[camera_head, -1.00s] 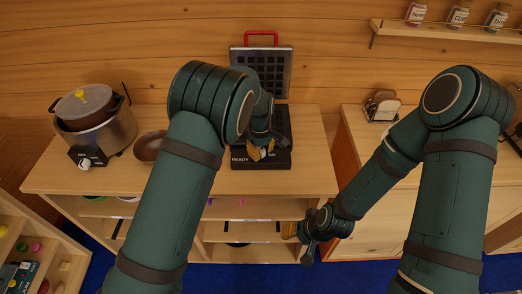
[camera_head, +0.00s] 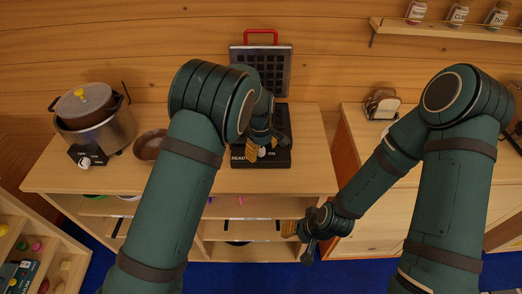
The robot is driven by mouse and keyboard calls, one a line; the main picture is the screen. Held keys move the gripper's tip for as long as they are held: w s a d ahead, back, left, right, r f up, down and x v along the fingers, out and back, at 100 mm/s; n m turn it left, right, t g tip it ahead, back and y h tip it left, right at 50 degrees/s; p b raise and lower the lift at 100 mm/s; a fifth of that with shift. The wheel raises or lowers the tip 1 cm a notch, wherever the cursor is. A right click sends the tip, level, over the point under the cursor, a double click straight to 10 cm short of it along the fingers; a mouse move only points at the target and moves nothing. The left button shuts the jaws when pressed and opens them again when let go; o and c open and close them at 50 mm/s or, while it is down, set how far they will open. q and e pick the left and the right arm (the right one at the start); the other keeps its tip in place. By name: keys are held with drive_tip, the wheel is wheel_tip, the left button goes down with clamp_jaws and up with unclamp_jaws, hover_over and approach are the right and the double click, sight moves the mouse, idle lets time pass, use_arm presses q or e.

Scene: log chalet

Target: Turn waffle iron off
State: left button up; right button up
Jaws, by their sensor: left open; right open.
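The waffle iron (camera_head: 283,158) stands on the wooden counter, with a black base and its lid raised upright at the back. Its gridded lid plate (camera_head: 271,70) and red handle (camera_head: 261,33) show. The front panel carries the words READY and ON, with a pale knob (camera_head: 262,152) between them. My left gripper (camera_head: 263,150) is open at the front panel, its orange-tan fingertips on either side of the knob. Whether they touch it I cannot tell. My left arm hides the left part of the iron. My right gripper (camera_head: 289,229) is open and empty, low in front of the shelves.
A slow cooker (camera_head: 105,130) with a lid and a brown bowl (camera_head: 149,145) stand on the counter to the left. A toaster (camera_head: 381,105) stands on the right counter (camera_head: 352,125). Spice jars (camera_head: 458,16) line a wall shelf. The counter right of the iron is clear.

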sight(260, 149)
use_arm(q)
wheel_tip(260, 149, up, 12)
drive_tip(key=shift+s+a, duration=0.15)
idle(0.5)
drive_tip(key=shift+a, duration=0.1)
use_arm(e)
drive_tip(key=shift+f, duration=0.1)
